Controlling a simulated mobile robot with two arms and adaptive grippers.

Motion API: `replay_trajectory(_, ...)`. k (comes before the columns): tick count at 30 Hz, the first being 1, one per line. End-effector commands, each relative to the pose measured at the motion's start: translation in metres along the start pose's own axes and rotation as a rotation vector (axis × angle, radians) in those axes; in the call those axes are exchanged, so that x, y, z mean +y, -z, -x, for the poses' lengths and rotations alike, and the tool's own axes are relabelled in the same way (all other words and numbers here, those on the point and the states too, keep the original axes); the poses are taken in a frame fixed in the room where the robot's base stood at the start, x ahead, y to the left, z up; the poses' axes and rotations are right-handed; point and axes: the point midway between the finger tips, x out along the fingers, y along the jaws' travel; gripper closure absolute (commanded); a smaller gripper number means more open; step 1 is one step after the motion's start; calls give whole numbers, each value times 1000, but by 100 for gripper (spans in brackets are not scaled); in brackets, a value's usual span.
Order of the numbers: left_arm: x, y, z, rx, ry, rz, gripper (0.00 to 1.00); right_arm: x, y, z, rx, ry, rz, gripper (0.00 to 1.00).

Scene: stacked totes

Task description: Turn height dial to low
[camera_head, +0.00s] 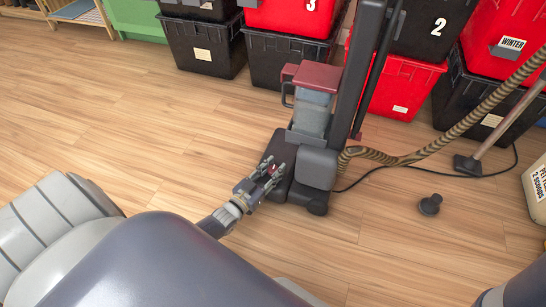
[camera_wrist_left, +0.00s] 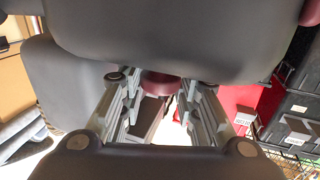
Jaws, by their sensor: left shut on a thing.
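The vacuum cleaner (camera_head: 318,168) stands upright on the wood floor, grey with a dark red top and a clear bin. My left gripper (camera_head: 268,178) is at the left side of its low base. The height dial (camera_wrist_left: 160,84) is a dark red knob, seen in the left wrist view between the fingers of my left gripper (camera_wrist_left: 158,92), which is shut on it. The vacuum's grey body fills the top of that view and hides part of the dial. The dial's setting marks cannot be read. My right gripper is not in view.
Black and red totes (camera_head: 292,62) are stacked behind the vacuum. A striped hose (camera_head: 405,158) runs from it to the right. A small dark attachment (camera_head: 430,204) lies on the floor, and a white container (camera_head: 537,188) stands at the right edge. Floor at left is clear.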

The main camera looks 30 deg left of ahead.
Motion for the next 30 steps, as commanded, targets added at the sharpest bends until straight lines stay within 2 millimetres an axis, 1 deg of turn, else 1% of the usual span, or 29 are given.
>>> replay_trajectory(6,0,-1,2,-4,53,0,94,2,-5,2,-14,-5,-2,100)
replay_trajectory(19,0,-2,1,-3,62,0,94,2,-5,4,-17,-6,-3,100)
replay_trajectory(20,0,-2,1,-3,62,0,68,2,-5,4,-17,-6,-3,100)
replay_trajectory(21,-1,-2,1,-3,62,0,59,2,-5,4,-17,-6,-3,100)
replay_trajectory(22,-1,-2,1,-3,62,0,52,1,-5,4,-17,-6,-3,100)
replay_trajectory(30,0,-1,0,-1,61,0,51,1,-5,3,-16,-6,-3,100)
